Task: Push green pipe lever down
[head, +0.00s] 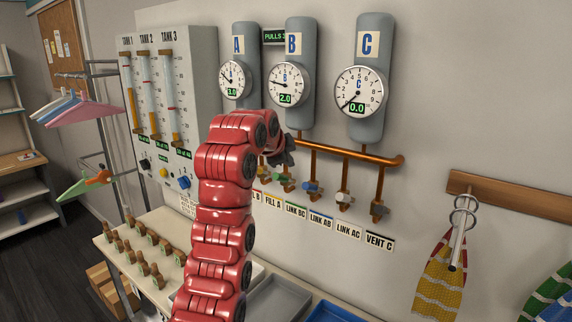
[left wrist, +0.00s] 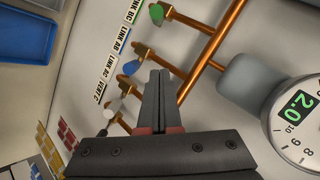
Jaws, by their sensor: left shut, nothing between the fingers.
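The green pipe lever (head: 289,185) sits on a copper valve above the LINK BC label (head: 296,210). It also shows at the top of the left wrist view (left wrist: 157,13), sticking out from its copper pipe. My left gripper (head: 288,153) is shut and empty in front of the copper piping, just above the green lever in the head view. In the left wrist view its fingertips (left wrist: 160,76) are together, apart from the green lever and near the blue lever (left wrist: 130,67). My red left arm hides the valves at the left. My right gripper is not in view.
Blue and white levers (head: 344,197) stand to the right of the green one. Gauges (head: 287,85) on grey tanks hang above the copper pipe (head: 345,152).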

